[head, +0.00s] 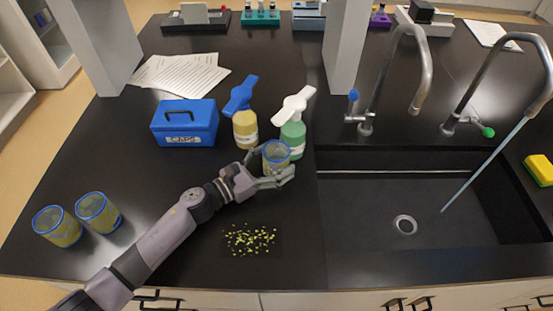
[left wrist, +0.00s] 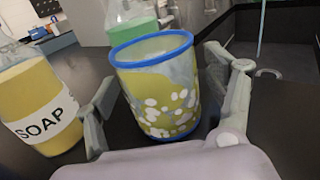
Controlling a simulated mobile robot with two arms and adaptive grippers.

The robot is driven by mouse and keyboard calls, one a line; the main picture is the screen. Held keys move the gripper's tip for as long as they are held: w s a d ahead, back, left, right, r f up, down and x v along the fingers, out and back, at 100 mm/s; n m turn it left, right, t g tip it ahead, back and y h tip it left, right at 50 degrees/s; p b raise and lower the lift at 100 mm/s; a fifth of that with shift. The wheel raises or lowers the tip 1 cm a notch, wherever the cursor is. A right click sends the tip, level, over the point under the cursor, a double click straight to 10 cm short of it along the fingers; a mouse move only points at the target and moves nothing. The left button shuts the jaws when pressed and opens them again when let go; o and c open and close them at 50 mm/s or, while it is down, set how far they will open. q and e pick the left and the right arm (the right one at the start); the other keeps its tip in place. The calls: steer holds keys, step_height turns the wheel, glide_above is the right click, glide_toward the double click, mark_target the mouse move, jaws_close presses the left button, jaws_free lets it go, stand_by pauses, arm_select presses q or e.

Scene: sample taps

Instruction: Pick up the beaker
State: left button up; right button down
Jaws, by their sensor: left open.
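A clear beaker (head: 276,155) with a blue rim and yellowish, spotted sides stands on the black counter, in front of the green bottle. My left gripper (head: 278,173) is at this beaker, with its fingers open on either side of it. In the left wrist view the beaker (left wrist: 157,92) is upright between the two spread fingers (left wrist: 160,105); I cannot tell whether either finger touches it. Two similar beakers, one at the far left (head: 57,226) and one beside it (head: 98,212), stand on the counter. My right gripper is not in view.
A yellow soap bottle (head: 245,128) and a green bottle (head: 292,138) stand close behind the gripper. A blue box (head: 185,124) is behind to the left. Yellow-green bits (head: 249,240) lie in front. The sink (head: 405,250) with faucets (head: 424,75) is to the right.

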arm_select(q)
steer(key=c, duration=1.2)
steer(key=shift+o, duration=0.2)
steer(key=shift+s+r, duration=0.1)
steer(key=shift+r, duration=0.05)
steer(key=shift+s+r+b, duration=0.1)
steer(key=shift+r+b, duration=0.1)
steer(key=shift+b, duration=0.15)
step_height(320, 180, up, 7)
steer(key=shift+f+p, duration=0.1)
steer(key=shift+p, duration=0.4)
steer(key=s+b, duration=0.2)
steer(key=s, duration=1.7)
steer(key=shift+s+f+b, duration=0.25)
steer(key=shift+s+b, duration=0.05)
steer(key=shift+s, duration=0.05)
